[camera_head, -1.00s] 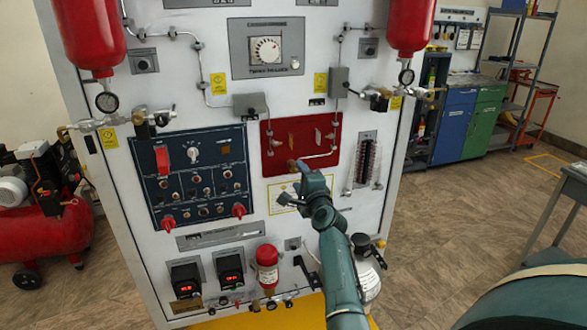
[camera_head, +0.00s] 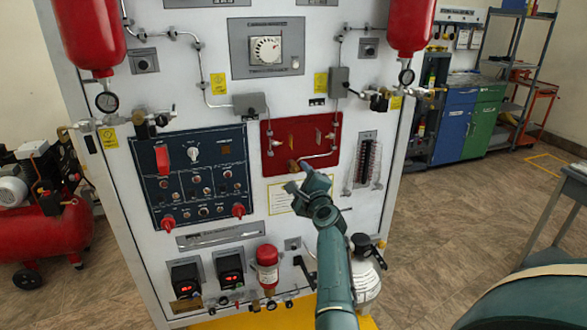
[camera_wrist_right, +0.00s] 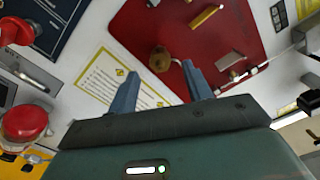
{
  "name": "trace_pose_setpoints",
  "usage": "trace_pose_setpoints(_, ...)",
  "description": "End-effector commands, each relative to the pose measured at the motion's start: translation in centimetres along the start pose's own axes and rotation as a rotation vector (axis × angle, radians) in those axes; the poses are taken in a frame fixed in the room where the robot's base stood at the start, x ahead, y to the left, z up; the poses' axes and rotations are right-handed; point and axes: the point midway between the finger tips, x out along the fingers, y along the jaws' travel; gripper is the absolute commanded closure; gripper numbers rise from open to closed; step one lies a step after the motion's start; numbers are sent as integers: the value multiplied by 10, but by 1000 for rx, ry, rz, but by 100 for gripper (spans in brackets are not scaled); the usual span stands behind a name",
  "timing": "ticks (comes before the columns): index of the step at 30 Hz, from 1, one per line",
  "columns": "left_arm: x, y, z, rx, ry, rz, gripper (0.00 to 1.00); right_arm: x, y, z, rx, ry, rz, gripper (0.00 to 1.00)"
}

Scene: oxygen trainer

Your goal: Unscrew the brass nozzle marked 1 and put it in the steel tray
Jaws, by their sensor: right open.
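A brass nozzle (camera_wrist_right: 159,60) sits on the red panel (camera_head: 277,130) low on the front of the white trainer. In the head view the nozzle (camera_head: 293,164) is a small orange-brown spot beside my right gripper. Its number cannot be read. My right gripper (camera_wrist_right: 160,82) is open and empty, with its two blue fingers pointing at the panel. The nozzle shows between and beyond the fingertips, apart from them. In the head view the right gripper (camera_head: 304,167) is in front of the panel's lower edge. I cannot make out a steel tray. My left gripper is not in view.
A thin pipe and small fittings (camera_wrist_right: 207,16) project from the red panel. A dark blue switch panel (camera_head: 185,205) is to its left. A red cap (camera_head: 267,254) protrudes below. A grey table (camera_head: 560,195) stands at the right edge, with open floor before it.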

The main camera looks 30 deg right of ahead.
Motion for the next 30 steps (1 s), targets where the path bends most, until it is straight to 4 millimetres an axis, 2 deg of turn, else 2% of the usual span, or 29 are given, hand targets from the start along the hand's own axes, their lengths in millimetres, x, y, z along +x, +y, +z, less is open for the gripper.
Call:
trace_pose_setpoints(18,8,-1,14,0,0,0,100,34,1,1,-1,-1,-1,50)
trace_pose_setpoints(30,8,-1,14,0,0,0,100,38,0,2,-1,0,0,50)
